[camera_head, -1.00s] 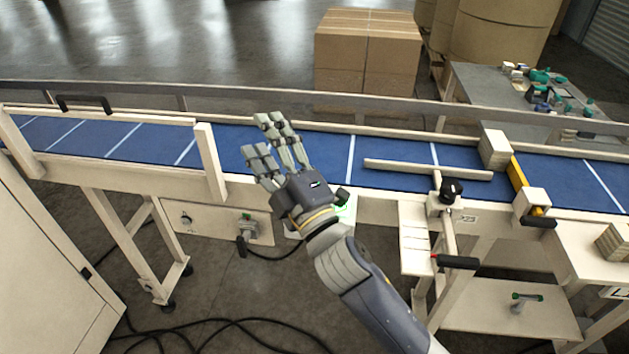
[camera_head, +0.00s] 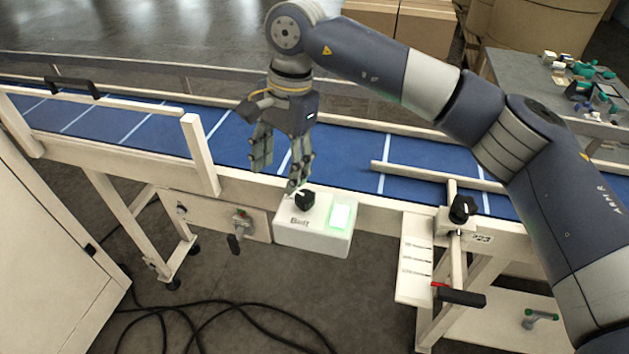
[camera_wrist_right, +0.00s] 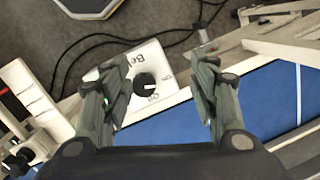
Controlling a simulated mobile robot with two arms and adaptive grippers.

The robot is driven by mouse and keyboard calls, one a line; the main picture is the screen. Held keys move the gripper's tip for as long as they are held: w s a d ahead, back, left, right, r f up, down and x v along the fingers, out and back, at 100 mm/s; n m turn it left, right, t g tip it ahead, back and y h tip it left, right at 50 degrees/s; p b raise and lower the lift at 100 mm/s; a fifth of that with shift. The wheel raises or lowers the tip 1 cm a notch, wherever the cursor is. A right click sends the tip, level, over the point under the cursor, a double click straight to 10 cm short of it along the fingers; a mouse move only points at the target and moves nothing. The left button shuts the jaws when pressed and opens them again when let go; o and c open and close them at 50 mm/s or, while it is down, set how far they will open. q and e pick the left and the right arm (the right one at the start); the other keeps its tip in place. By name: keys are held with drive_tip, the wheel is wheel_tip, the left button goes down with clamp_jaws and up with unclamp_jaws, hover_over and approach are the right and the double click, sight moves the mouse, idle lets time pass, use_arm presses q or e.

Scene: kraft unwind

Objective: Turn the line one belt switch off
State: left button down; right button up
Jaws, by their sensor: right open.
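The belt switch is a black rotary knob (camera_head: 305,201) on a white box (camera_head: 291,236) fixed to the front side of the blue conveyor belt (camera_head: 345,160). A green-lit panel (camera_head: 340,216) glows on the box beside the knob. My right gripper (camera_head: 278,170) points down just above and behind the knob, its fingers apart. In the right wrist view the knob (camera_wrist_right: 145,83) lies between the open fingers, beyond their tips, with nothing held. Part of the box lettering is hidden there by a finger. My left gripper is not in view.
A clamp post with a black knob (camera_head: 462,209) and a red-and-black handle (camera_head: 460,295) stand to the right of the box. A grey lever (camera_head: 237,235) hangs to the left. Black cables (camera_head: 220,320) lie on the floor.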

drive_tip(key=r+h, duration=0.2)
hover_over(305, 196)
drive_tip(key=shift+t, duration=0.3)
wheel_tip(305, 196, down, 10)
drive_tip(key=p, duration=0.4)
drive_tip(key=shift+r, duration=0.1)
drive_tip(key=shift+f, duration=0.5)
drive_tip(key=shift+c, duration=0.2)
drive_tip(key=c, duration=1)
